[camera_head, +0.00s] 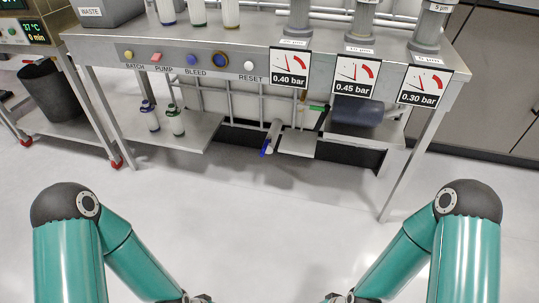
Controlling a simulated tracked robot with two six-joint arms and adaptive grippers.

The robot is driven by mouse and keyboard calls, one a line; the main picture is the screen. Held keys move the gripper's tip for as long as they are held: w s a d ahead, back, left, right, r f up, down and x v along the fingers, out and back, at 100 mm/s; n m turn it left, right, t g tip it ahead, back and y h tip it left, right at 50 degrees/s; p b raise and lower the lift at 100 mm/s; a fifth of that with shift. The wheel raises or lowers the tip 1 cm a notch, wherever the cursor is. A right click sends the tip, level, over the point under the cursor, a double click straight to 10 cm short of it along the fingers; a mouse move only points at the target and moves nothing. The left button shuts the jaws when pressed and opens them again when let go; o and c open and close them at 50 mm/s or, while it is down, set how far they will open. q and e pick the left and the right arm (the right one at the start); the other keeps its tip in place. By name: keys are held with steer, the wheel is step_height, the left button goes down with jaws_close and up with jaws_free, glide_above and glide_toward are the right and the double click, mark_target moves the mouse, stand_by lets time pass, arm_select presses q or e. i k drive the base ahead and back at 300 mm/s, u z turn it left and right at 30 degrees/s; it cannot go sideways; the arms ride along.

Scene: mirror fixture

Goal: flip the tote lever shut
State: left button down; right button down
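I cannot make out for certain which thing is the tote or its lever. Under the bench, a dark blue-grey rounded container (357,111) sits at the right, partly hidden by the gauge signs. Left of it, a pale pipe (274,131) points down toward me, with a small blue part (265,147) at its lower end. A small green part (318,108) shows beside the container; either coloured part may be a handle, too small to tell. My teal arms come in at left and right and bend inward to the bottom edge. Both grippers are out of the picture.
A steel bench (225,50) spans the view, with several front buttons and gauge signs reading 0.40, 0.45 and 0.30 bar. Two bottles (175,121) stand on the lower left shelf. A bench leg (405,170) stands at right. The floor (265,220) before it is clear.

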mark_target(262, 153)
steer(key=z, duration=0.2)
steer(key=i, duration=1.05)
steer(key=z, duration=0.2)
